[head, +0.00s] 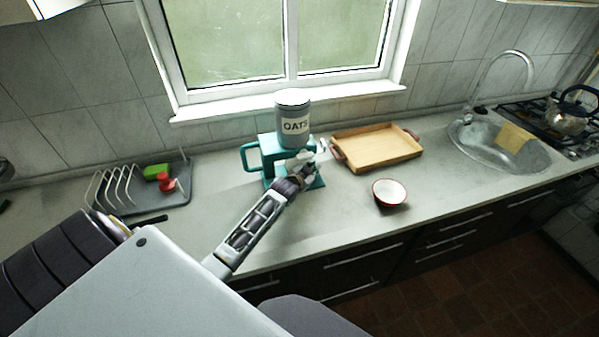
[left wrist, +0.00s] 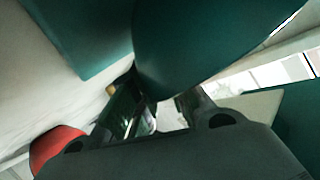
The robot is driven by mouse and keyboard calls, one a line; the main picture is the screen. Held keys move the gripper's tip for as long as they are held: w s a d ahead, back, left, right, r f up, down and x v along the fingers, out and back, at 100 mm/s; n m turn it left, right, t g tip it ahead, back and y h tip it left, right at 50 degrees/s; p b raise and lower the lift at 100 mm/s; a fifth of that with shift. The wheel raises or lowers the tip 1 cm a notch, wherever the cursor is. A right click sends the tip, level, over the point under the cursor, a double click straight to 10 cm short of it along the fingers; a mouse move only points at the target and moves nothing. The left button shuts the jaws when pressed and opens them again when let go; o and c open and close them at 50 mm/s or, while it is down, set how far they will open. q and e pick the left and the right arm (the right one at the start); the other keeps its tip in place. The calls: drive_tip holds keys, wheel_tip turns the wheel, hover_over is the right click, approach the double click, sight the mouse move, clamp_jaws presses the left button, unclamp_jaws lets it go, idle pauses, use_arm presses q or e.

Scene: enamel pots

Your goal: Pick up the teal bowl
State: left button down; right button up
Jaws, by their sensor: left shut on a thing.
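A rounded teal surface, which I take for the teal bowl (left wrist: 200,45), fills the upper middle of the left wrist view and comes down between the fingertips. My left gripper (head: 312,163) is shut on it; its fingers also show in the left wrist view (left wrist: 158,108). In the head view the gripper is at the front right of a teal block-like thing (head: 270,148) with a loop handle on its left. I cannot separate the bowl from this teal thing there; the gripper covers part of it. My right gripper is not in view.
A grey OATS canister (head: 293,118) stands above the teal thing. A wooden tray (head: 376,147) is behind right, and a red-and-white bowl (head: 389,193) is to the right. A dish rack (head: 140,205) is left; the sink (head: 500,150) is far right. Counter between bowl and sink is clear.

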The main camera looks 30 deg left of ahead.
use_arm(q)
drive_tip(key=shift+r, duration=0.2)
idle(0.3)
drive_tip(key=shift+r, duration=0.5)
drive_tip(key=shift+s+d+b, duration=0.25)
drive_tip(key=shift+s+b, duration=0.1)
drive_tip(key=shift+s, duration=2.65)
drive_tip(key=shift+s+d+b, duration=0.3)
drive_tip(key=shift+s+b, duration=0.05)
drive_tip(key=shift+s, duration=2.6)
drive_tip(key=shift+s+d+b, duration=0.25)
drive_tip(key=shift+s+b, duration=0.1)
drive_tip(key=shift+s, duration=2.65)
